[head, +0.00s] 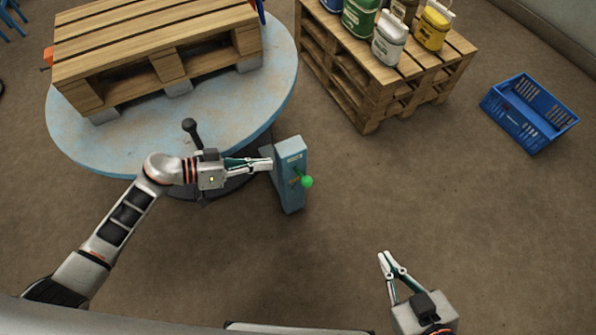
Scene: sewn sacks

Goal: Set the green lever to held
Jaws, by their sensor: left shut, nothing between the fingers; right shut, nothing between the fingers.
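The green lever (307,181) is a green ball knob on the right-hand face of a blue-grey post (290,160) beside the round turntable. A small label sits near the post's top; I cannot read it or the lever's setting. My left gripper (270,163) is shut and empty, its fingertips at the post's left side, across the post from the knob. I cannot tell whether they touch the post. My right gripper (383,256) is shut and empty, below and to the right of the post, well apart from the lever.
A pale blue round turntable (130,150) carries a wooden pallet (150,45). A black-knobbed stick (190,127) stands by its edge, close to my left arm. A blue crate (530,113) lies right. The floor right of the post is clear.

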